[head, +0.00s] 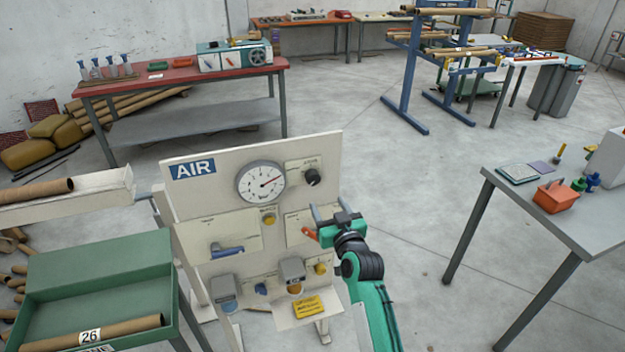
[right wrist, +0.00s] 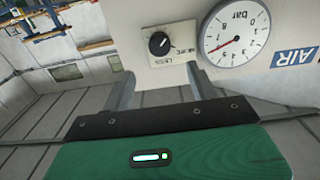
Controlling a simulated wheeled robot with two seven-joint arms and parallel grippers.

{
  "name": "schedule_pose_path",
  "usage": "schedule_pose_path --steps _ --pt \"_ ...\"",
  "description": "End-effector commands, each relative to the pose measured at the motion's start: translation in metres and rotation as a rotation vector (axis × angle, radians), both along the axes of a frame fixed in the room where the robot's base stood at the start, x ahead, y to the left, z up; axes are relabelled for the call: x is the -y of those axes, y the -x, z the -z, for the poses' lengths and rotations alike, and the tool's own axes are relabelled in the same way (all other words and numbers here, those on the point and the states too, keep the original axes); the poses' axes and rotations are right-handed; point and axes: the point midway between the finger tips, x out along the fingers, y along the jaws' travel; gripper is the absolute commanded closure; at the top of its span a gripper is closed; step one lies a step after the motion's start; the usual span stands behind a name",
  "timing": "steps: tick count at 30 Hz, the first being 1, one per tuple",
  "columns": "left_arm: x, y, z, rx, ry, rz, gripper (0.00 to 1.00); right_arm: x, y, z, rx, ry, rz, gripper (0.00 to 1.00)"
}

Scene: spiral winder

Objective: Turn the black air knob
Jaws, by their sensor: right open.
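The black air knob (head: 312,177) sits on a small white plate at the upper right of the air panel (head: 215,200), right of the round gauge (head: 261,182). In the right wrist view the knob (right wrist: 159,43) shows clear, with a pale pointer mark, beyond my fingers and apart from them. My right gripper (head: 325,213) is open and empty, a little below the knob in the head view. Its two grey fingers (right wrist: 158,80) point toward the panel in the right wrist view. My left gripper is not in view.
Below the gauge the panel bears a blue lever (head: 227,250), an orange-red handle (head: 309,233) partly beside my gripper, and several fittings. A green tray (head: 100,260) with a cardboard tube stands left. A grey table (head: 520,207) stands right, with open floor between.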

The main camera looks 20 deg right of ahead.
Motion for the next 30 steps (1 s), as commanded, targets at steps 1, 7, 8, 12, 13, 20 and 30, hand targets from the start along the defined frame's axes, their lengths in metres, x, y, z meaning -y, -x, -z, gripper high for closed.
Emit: schedule_pose_path --steps 1,7,8,12,13,20,30 --pt "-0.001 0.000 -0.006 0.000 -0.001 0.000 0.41 0.000 -0.010 -0.004 0.000 -0.001 0.000 0.41" --pt "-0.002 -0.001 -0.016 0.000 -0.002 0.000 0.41 -0.002 -0.044 -0.003 0.000 -0.001 0.000 0.41" --pt "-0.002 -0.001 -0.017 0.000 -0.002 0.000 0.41 -0.002 -0.049 -0.003 0.000 -0.001 -0.001 0.41" --pt "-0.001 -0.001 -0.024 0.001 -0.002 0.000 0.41 -0.003 -0.071 -0.002 -0.001 0.000 -0.001 0.41" --pt "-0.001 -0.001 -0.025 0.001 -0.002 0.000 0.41 -0.003 -0.076 -0.003 -0.001 0.000 -0.001 0.41" --pt "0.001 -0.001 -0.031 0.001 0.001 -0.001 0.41 -0.003 -0.103 -0.001 0.000 0.000 -0.001 0.41" --pt "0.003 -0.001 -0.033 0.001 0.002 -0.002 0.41 -0.004 -0.114 0.000 0.000 -0.001 0.000 0.41"
